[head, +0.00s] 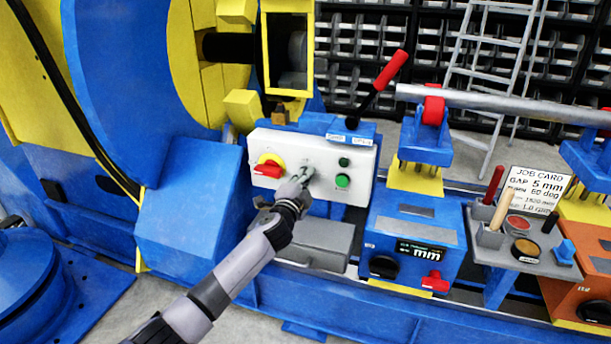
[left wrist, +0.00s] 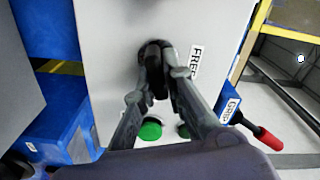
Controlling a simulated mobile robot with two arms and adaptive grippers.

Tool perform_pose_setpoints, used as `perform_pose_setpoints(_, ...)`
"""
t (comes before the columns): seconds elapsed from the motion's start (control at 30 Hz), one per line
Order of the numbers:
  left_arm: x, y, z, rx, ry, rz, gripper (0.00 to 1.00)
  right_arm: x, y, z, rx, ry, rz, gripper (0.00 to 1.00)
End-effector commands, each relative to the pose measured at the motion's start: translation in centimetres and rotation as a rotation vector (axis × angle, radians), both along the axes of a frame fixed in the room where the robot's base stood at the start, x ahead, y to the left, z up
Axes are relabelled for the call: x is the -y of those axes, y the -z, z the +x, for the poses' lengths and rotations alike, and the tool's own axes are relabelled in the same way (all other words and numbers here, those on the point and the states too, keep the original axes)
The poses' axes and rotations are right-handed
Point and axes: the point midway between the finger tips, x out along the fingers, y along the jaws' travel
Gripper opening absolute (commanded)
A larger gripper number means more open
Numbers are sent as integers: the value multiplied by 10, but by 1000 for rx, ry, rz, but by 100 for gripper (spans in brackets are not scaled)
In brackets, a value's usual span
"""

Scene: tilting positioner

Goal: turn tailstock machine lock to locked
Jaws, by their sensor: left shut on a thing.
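A light grey control panel (head: 330,190) stands on the blue machine in the middle of the head view. My left gripper (head: 303,182) reaches its face and hides the part it holds there. In the left wrist view my left gripper (left wrist: 156,84) is shut on a black knob (left wrist: 155,52) that stands out from the panel (left wrist: 110,45). A white label reading FREE (left wrist: 194,62) sits on the panel beside the knob. The gripper covers much of the knob, so I cannot tell its exact setting. My right gripper is in neither view.
A red switch on yellow (head: 268,167) is left of my gripper, and a green button (head: 343,181) is right of it. A red-handled lever (head: 390,70) rises behind the panel. A grey box (head: 318,243) lies below. A tool shelf (head: 545,262) with a job card is right.

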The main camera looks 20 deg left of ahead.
Motion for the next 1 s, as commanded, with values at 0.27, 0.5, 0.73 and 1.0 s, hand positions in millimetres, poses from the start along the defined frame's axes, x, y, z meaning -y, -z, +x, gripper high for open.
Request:
perform_pose_setpoints(0.27,1,3,0,5,2,208,0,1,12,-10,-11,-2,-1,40)
perform_pose_setpoints(0.5,1,5,0,8,2,317,0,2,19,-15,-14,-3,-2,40)
perform_pose_setpoints(0.73,1,6,0,10,2,361,0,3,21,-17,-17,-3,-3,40)
perform_pose_setpoints(1.0,1,6,0,10,2,369,0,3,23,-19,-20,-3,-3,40)
